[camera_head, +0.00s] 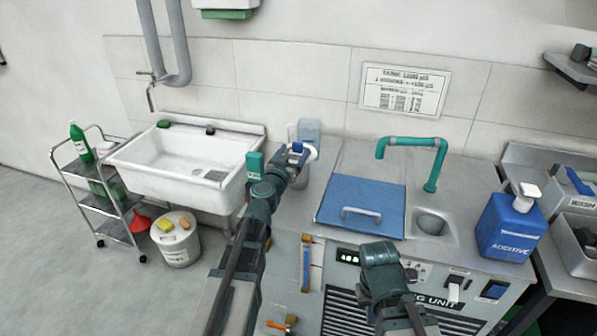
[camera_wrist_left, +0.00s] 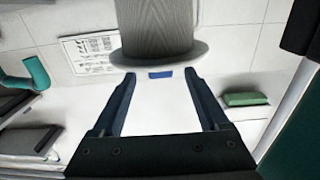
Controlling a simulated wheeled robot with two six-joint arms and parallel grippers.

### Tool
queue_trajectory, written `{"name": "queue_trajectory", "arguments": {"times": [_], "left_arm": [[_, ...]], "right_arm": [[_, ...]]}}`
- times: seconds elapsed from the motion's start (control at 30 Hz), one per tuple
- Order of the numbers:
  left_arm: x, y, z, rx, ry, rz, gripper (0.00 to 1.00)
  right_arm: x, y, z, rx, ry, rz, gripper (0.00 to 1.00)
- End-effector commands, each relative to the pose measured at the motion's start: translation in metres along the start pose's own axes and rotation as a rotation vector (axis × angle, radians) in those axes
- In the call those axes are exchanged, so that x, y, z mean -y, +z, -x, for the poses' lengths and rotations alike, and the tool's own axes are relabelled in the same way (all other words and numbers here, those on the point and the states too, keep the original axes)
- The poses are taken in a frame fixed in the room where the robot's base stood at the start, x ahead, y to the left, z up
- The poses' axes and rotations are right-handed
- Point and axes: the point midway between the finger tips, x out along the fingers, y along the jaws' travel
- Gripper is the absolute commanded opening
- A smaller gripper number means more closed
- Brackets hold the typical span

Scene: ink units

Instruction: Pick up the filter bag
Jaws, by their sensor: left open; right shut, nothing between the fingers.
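The filter bag appears to be the grey, ribbed cylinder (camera_wrist_left: 157,28) with a wide flat rim and a small blue tab in the left wrist view. In the head view only part of its pale rim (camera_head: 313,153) shows beside the gripper; the rest is hidden. My left gripper (camera_head: 297,148) is open at the rim. In the left wrist view its fingertips (camera_wrist_left: 160,74) stand either side of the blue tab, close to the rim; I cannot tell whether they touch. My right gripper (camera_head: 379,252) is shut and empty in front of the grey unit.
A blue lid (camera_head: 362,205) with a handle lies on the counter to the right, by a teal tap (camera_head: 436,165) and a blue additive jug (camera_head: 510,225). A white sink (camera_head: 150,160) and a teal box (camera_head: 254,163) are to the left. A clear container (camera_head: 309,130) stands behind.

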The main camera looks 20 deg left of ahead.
Motion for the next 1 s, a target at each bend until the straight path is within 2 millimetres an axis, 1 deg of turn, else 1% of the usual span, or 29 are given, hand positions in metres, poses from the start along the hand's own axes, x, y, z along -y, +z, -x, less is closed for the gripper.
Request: {"name": "queue_trajectory", "arguments": {"times": [0.03, 0.23, 0.47, 0.5, 0.57, 0.6, 0.77, 0.9, 0.93, 1.0], "left_arm": [[0.001, -0.001, -0.008, 0.000, 0.000, 0.000, 0.78], [0.002, -0.001, -0.031, 0.000, -0.004, 0.000, 0.78], [0.001, -0.001, -0.032, 0.000, -0.005, 0.000, 0.78], [0.001, -0.001, -0.032, 0.000, -0.005, 0.000, 0.76], [0.001, -0.001, -0.032, 0.000, -0.005, 0.000, 0.65], [0.001, -0.001, -0.032, 0.000, -0.005, 0.000, 0.58], [0.001, -0.001, -0.032, 0.000, -0.005, 0.000, 0.29], [0.001, -0.001, -0.032, 0.000, -0.005, 0.000, 0.04], [0.001, -0.001, -0.032, 0.000, -0.005, 0.000, 0.00], [0.001, -0.001, -0.032, 0.000, -0.005, 0.000, 0.00]], "right_arm": [[0.000, 0.000, 0.001, 0.000, 0.000, 0.000, 0.00], [0.000, 0.000, 0.001, 0.000, 0.000, 0.000, 0.00], [0.000, 0.000, 0.001, 0.000, 0.000, 0.000, 0.00], [0.000, 0.000, 0.001, 0.000, 0.000, 0.000, 0.00], [0.000, 0.000, 0.001, 0.000, 0.000, 0.000, 0.00], [0.000, 0.000, 0.001, 0.000, 0.000, 0.000, 0.00], [0.000, 0.000, 0.001, 0.000, 0.000, 0.000, 0.00], [0.000, 0.000, 0.001, 0.000, 0.000, 0.000, 0.00], [0.000, 0.000, 0.001, 0.000, 0.000, 0.000, 0.00], [0.000, 0.000, 0.001, 0.000, 0.000, 0.000, 0.00]]}}
